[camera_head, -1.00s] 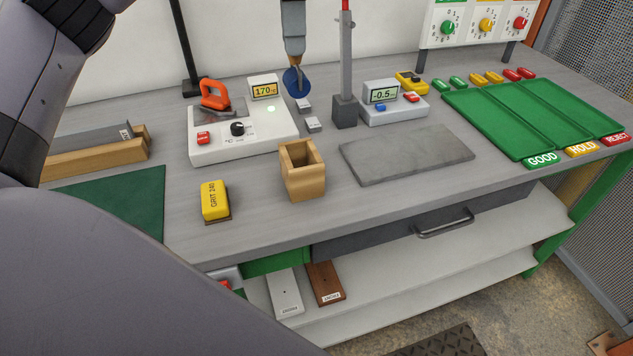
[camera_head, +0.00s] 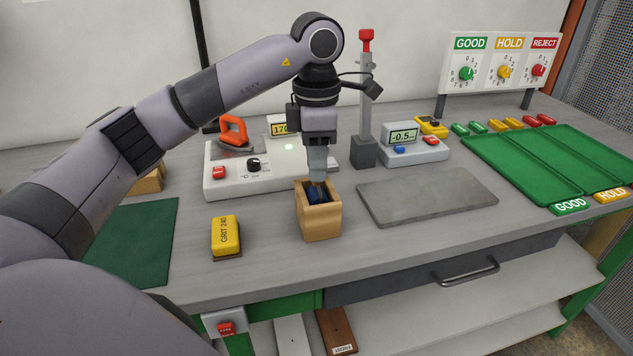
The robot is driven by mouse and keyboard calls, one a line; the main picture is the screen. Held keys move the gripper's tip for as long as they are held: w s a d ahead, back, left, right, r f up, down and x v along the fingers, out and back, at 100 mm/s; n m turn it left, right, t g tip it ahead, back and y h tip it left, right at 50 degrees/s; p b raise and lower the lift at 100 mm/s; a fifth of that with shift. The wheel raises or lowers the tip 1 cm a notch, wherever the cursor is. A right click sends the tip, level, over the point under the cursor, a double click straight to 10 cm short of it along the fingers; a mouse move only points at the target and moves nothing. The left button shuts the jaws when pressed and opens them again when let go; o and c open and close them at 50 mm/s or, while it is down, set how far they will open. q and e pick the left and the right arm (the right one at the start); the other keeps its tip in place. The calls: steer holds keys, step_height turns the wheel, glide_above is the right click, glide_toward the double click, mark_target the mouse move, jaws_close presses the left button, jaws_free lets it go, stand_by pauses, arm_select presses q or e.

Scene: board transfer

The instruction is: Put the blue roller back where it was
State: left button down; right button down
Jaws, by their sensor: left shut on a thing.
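The blue roller (camera_head: 313,196) is low inside the mouth of the square wooden holder (camera_head: 320,222), which stands on the grey bench near its front edge. Only a part of the blue shows; the holder's walls hide the rest. My left gripper (camera_head: 318,178) points straight down over the holder, its fingers shut on the roller's upper end. I cannot tell whether the roller touches the holder's floor. My right gripper is not in view.
A yellow grit block (camera_head: 226,236) lies left of the holder, a grey slab (camera_head: 427,194) to its right. Behind stand a white hot-plate unit (camera_head: 225,182), a post with a red top (camera_head: 365,100) and a gauge (camera_head: 413,149). Green trays (camera_head: 545,160) lie at far right.

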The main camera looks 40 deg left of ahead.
arm_select(q)
step_height(320, 180, down, 4)
steer(key=shift+f, duration=0.1)
steer(key=shift+f, duration=0.2)
steer(key=c, duration=1.2)
jaws_free()
steer(key=shift+r, duration=0.15)
step_height(320, 180, up, 12)
steer(key=shift+r+p, duration=0.1)
steer(key=shift+p, duration=0.7)
